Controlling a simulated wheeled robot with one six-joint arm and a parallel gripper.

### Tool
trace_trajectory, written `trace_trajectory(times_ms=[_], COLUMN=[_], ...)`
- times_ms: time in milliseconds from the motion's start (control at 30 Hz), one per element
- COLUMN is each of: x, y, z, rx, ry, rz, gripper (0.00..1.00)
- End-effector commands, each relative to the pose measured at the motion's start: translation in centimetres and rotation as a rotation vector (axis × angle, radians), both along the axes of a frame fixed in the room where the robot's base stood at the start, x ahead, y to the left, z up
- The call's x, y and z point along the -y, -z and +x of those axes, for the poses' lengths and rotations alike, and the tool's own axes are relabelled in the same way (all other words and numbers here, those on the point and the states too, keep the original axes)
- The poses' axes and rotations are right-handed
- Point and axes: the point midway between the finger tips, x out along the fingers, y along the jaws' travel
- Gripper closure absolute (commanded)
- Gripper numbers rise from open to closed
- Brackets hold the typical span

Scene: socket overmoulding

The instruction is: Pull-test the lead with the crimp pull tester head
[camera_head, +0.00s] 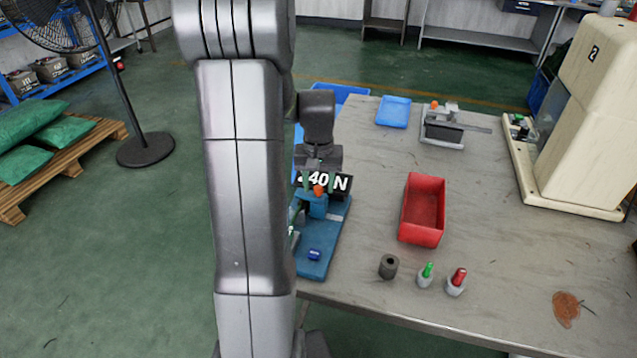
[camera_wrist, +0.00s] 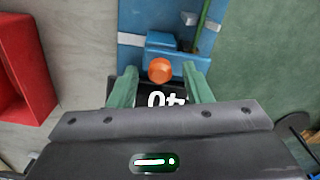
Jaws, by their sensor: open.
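The crimp pull tester has a blue base (camera_head: 318,262) at the table's left edge. Its black display (camera_head: 344,183) reads "40 N", the left end partly covered. An orange knob (camera_head: 319,190) tops its blue head (camera_head: 317,207); the knob also shows in the wrist view (camera_wrist: 160,70). My gripper (camera_head: 320,184) is over the head, its green fingers open on either side of the knob, with gaps visible in the wrist view (camera_wrist: 160,78). A thin green lead (camera_wrist: 203,20) runs along the tester in the wrist view; its ends are not clear.
A red bin (camera_head: 423,210) stands right of the tester. A dark cylinder (camera_head: 388,266), a green-tipped piece (camera_head: 426,276) and a red-tipped piece (camera_head: 457,282) stand near the front edge. A blue tray (camera_head: 394,111), a grey fixture (camera_head: 441,130) and a cream machine (camera_head: 590,110) are farther back.

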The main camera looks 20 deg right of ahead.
Motion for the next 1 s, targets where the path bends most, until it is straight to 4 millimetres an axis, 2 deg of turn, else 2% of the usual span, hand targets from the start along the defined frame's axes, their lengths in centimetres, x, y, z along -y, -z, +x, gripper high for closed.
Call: trace_trajectory(times_ms=[267,400,500,667,1000], x=[0.0,0.0,0.0,0.2,3.6], y=[0.1,0.1,0.1,0.0,0.0], z=[0.0,0.0,0.0,-0.1,-2.6], rx=[0.001,0.001,0.001,0.001,0.001], ry=[0.000,0.000,0.000,0.001,0.002], rz=[0.000,0.000,0.000,0.000,-0.002], gripper=[0.57,0.85,1.00,1.00,1.00])
